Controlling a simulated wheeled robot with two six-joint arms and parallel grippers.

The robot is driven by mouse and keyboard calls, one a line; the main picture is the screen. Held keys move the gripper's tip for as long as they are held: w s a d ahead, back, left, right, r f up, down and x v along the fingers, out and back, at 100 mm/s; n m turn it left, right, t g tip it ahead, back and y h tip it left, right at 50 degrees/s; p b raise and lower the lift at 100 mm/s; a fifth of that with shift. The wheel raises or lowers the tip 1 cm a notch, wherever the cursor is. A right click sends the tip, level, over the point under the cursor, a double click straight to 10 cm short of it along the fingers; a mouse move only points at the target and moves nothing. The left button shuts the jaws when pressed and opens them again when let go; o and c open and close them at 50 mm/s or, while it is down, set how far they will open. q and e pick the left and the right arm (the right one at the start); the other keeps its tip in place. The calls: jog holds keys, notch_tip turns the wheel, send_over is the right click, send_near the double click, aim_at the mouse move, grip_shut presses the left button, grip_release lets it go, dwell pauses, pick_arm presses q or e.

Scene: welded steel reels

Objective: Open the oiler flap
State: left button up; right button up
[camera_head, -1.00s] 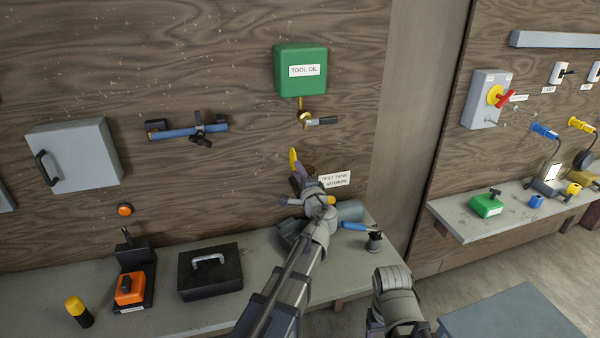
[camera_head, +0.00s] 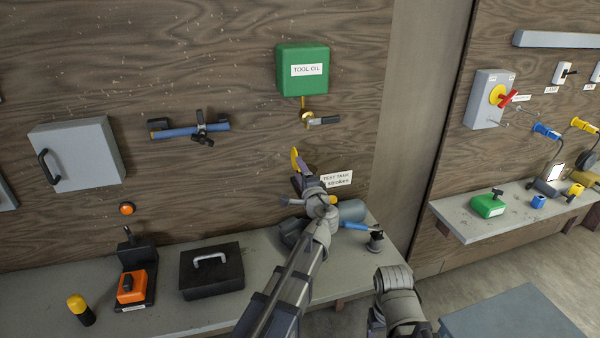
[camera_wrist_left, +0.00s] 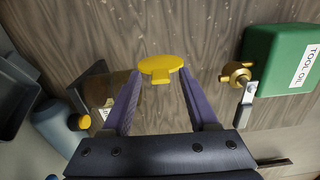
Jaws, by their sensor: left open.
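A yellow flap (camera_head: 294,159), rounded with a short tab, stands upright against the wooden wall beside the TEST TANK label. I take it for the oiler flap. In the left wrist view the flap (camera_wrist_left: 160,66) shows at the tips of my left gripper (camera_wrist_left: 161,75), in the gap between the two fingers. The gripper is open, and I cannot tell whether a finger touches the flap. A brownish cylinder (camera_wrist_left: 123,97) lies partly hidden behind one finger. In the head view my left gripper (camera_head: 300,172) hides what is below the flap.
A green TOOL OIL box (camera_head: 302,70) with a brass valve (camera_head: 307,117) hangs above the gripper.

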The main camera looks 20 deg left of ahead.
pick_arm(q)
jog(key=v, duration=0.7)
jog(key=shift+s+d, duration=0.25)
jog(key=shift+s, duration=0.1)
jog(key=s+d+f+n+g+h, duration=0.35)
jog(key=s+f+n+g, duration=0.45)
jog(key=s+f, duration=0.55)
jog(key=s+d+f+g+h, duration=0.5)
jog(key=s+d+f+g, duration=0.2)
jog(key=s+d, duration=0.4)
jog(key=shift+s+d+f, duration=0.3)
jog(key=shift+s+f, duration=0.4)
jog(key=shift+f, duration=0.15)
